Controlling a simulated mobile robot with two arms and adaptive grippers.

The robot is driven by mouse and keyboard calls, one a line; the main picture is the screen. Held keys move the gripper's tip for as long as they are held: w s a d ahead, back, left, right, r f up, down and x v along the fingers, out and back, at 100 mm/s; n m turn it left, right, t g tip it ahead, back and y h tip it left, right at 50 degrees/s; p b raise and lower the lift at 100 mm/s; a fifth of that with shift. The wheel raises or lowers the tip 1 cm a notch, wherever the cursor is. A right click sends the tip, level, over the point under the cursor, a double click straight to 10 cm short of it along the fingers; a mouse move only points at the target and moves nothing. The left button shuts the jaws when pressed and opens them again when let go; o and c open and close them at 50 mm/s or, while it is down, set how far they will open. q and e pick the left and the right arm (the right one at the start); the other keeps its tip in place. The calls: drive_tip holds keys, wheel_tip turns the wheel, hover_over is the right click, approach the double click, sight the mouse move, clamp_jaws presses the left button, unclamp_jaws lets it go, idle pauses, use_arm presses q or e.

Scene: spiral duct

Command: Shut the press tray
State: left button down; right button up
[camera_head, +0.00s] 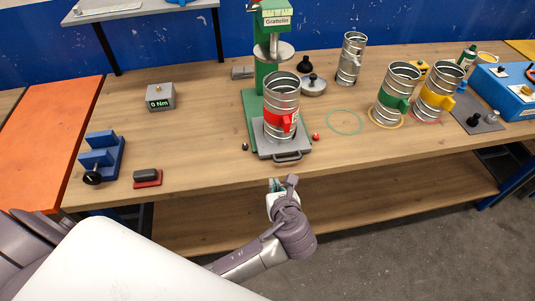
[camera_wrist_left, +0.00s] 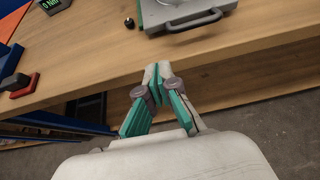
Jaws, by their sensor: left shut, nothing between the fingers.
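The green press (camera_head: 273,40) stands at the middle of the bench. Its grey press tray (camera_head: 264,143) sticks out toward the front edge, with a dark handle (camera_head: 288,156) on its front. A metal spiral duct with a red band (camera_head: 281,106) stands upright on the tray. My left gripper (camera_head: 278,184) is in front of the bench edge, just below the handle and apart from it. In the left wrist view its fingers (camera_wrist_left: 158,70) are together and empty; the tray (camera_wrist_left: 165,12) and handle (camera_wrist_left: 196,20) are ahead. My right gripper is not in view.
Small knobs, black (camera_head: 245,147) and red (camera_head: 316,137), lie beside the tray. A torque meter (camera_head: 160,97), a blue fixture (camera_head: 101,157) and a red-based block (camera_head: 147,178) are to the left. Ducts with green (camera_head: 395,95) and yellow (camera_head: 437,92) bands stand to the right.

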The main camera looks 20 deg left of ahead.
sight(265, 151)
use_arm(q)
drive_tip(key=x, duration=0.6)
drive_tip(key=shift+a+r+p, duration=0.1)
drive_tip(key=shift+r+p, duration=0.05)
drive_tip(key=shift+p, duration=0.25)
drive_tip(key=w+a, duration=0.1)
drive_tip(key=w+a+f+p, duration=0.1)
drive_tip(key=w, duration=0.1)
drive_tip(key=w+a, duration=0.1)
drive_tip(key=shift+w+f, duration=0.15)
drive_tip(key=shift+w, duration=0.2)
drive_tip(key=shift+w+a, duration=0.15)
drive_tip(key=shift+w, duration=0.05)
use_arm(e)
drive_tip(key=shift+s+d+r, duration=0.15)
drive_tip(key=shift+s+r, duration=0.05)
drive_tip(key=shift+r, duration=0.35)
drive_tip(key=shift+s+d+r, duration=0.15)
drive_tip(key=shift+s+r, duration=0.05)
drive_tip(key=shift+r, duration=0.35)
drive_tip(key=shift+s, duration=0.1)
